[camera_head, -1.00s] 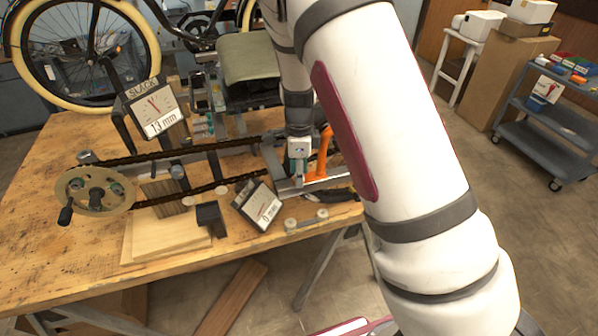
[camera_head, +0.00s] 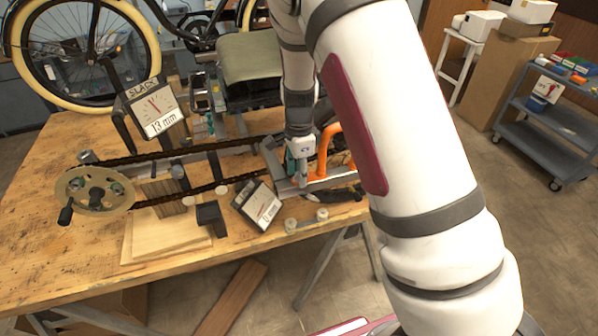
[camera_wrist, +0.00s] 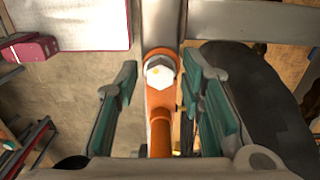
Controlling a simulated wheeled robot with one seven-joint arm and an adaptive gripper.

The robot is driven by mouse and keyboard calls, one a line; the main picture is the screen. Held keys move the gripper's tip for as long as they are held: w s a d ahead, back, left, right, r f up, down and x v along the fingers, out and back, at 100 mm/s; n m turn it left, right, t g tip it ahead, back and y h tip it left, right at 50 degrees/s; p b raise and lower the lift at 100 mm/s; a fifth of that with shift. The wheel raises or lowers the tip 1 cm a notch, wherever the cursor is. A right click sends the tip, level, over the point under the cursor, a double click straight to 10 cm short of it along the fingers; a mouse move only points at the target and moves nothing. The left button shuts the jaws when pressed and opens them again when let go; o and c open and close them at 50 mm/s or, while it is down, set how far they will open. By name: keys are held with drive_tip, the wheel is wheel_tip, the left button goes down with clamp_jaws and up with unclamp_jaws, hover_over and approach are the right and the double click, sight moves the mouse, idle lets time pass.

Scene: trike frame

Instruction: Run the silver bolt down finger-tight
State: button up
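The silver bolt's hex head (camera_wrist: 159,73) shows in the wrist view, at the upper end of an orange tool or lever (camera_wrist: 160,115) that seems to ring it. My gripper (camera_wrist: 162,88) is open, with one teal finger on each side of the orange part and a gap beside each. The bolt head lies between and slightly beyond the fingers. In the head view my gripper (camera_head: 298,170) is low at the metal frame end (camera_head: 325,180), beside the orange handle (camera_head: 324,150). The bolt is hidden there.
A chain runs left to a chainring (camera_head: 95,188). A gauge marked SLACK (camera_head: 153,108) reads 13 mm. A second dial (camera_head: 258,205) stands close to my gripper. A dark-handled tool (camera_head: 343,195) lies on the bench right of it. Wooden boards (camera_head: 165,235) lie at front left.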

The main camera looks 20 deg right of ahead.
drive_tip(key=c, duration=0.6)
drive_tip(key=shift+m, duration=0.9)
drive_tip(key=shift+c, duration=0.2)
drive_tip(key=shift+m, duration=0.8)
drive_tip(key=shift+f+m, duration=0.1)
drive_tip(key=shift+m, duration=0.8)
